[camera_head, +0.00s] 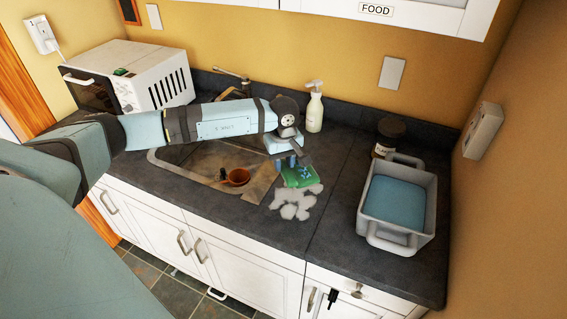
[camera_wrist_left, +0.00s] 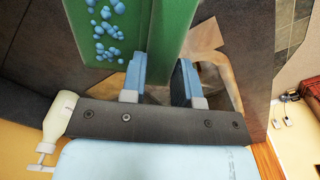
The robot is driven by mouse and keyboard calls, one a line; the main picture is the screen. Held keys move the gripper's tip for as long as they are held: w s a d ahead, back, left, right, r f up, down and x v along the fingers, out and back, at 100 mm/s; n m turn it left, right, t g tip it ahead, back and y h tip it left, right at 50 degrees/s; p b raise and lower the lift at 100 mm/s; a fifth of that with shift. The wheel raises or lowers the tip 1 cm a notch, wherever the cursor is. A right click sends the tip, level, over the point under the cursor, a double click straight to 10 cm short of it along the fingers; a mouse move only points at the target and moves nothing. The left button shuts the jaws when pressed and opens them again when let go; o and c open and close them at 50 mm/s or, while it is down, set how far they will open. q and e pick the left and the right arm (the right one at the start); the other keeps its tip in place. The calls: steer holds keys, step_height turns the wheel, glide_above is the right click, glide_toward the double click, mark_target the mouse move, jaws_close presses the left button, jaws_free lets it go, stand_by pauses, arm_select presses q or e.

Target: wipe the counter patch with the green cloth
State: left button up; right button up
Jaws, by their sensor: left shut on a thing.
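The green cloth (camera_head: 302,179), thick and block-like with blue bubble-like spots, is low over the dark counter, right of the sink. My left gripper (camera_head: 291,161) is above it, pointing down and shut on it. In the left wrist view the cloth (camera_wrist_left: 172,22) fills the top, with the gripper fingers (camera_wrist_left: 160,80) at its lower edge. A pale, blotchy patch (camera_head: 293,207) lies on the counter just in front of the cloth, partly hidden by it. I cannot tell whether the cloth touches the counter. My right gripper is not in view.
The sink (camera_head: 195,160) holds a brown cup (camera_head: 238,177). A white pump bottle (camera_head: 314,112) stands behind the cloth. A dark-lidded jar (camera_head: 388,135) and a grey bin with blue contents (camera_head: 368,205) stand right. A microwave (camera_head: 135,80) is left. Counter between patch and bin is clear.

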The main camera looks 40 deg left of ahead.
arm_select(q)
step_height(320, 180, down, 6)
steer(key=b, duration=0.4)
steer(key=shift+b, duration=0.4)
steer(key=shift+f+b, duration=0.35)
steer(key=shift+f, duration=0.1)
steer(key=shift+f, duration=0.15)
steer(key=shift+f+b, duration=1.3)
steer(key=shift+f, duration=0.1)
steer(key=shift+s+a, duration=0.3)
steer(key=shift+s, duration=0.45)
steer(key=shift+s+a, duration=0.35)
steer(key=shift+s, duration=0.4)
steer(key=shift+s+a, duration=0.3)
steer(key=shift+s, duration=0.45)
steer(key=shift+s+a, duration=0.35)
steer(key=shift+s, duration=0.55)
